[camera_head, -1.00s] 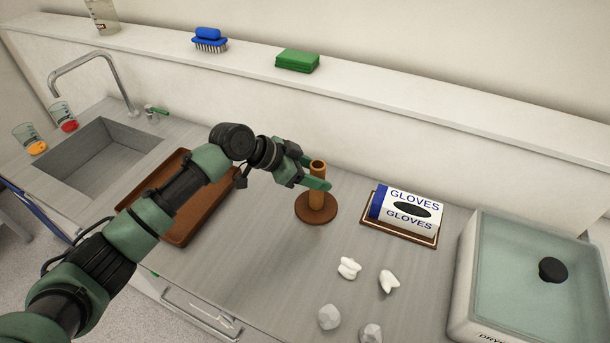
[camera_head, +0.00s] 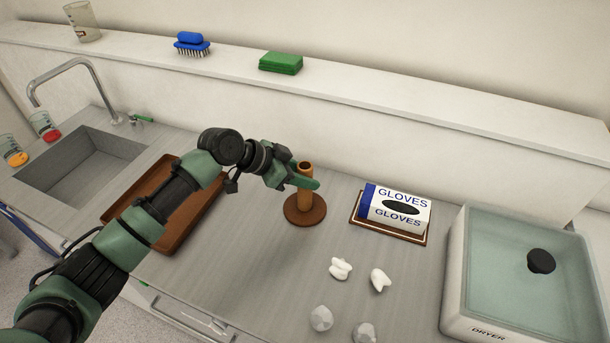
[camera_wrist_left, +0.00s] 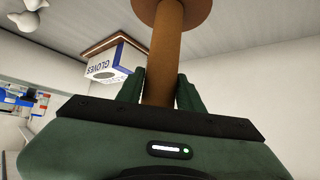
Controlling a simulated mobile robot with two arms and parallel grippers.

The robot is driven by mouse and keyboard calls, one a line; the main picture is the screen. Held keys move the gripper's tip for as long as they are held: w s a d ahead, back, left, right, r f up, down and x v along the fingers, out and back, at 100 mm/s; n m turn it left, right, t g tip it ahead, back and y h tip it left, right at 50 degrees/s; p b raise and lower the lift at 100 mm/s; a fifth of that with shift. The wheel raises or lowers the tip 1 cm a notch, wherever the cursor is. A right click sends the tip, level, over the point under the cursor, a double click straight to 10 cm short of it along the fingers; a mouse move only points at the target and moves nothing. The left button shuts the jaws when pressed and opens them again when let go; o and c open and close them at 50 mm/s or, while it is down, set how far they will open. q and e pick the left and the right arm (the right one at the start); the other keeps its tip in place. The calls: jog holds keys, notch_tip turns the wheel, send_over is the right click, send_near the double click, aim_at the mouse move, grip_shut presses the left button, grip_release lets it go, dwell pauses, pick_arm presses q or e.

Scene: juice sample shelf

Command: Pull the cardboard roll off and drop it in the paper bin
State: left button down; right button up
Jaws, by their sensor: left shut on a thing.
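The brown cardboard roll (camera_head: 305,196) stands upright on a round brown wooden base (camera_head: 305,215) on the counter. My left gripper (camera_head: 304,183) is shut on the roll near its upper part, with one finger on each side. In the left wrist view the roll (camera_wrist_left: 163,60) runs between the two green fingers (camera_wrist_left: 160,92) to the round base at the top. The roll's open top shows just above the fingers in the head view. My right gripper is in neither view. No paper bin is in view.
A glove box (camera_head: 396,207) sits on a brown tray right of the stand. A dryer (camera_head: 480,320) stands at right. A brown tray (camera_head: 122,208) lies left, partly behind my arm, near the sink (camera_head: 85,165).

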pick_arm(q)
jog(key=shift+r+p, duration=0.55)
jog(key=shift+r, duration=0.2)
dwell(0.4)
notch_tip(320, 180, up, 13)
jog(key=p, duration=0.9)
jog(key=shift+p, duration=0.3)
dwell(1.6)
jog(key=shift+f, duration=0.15)
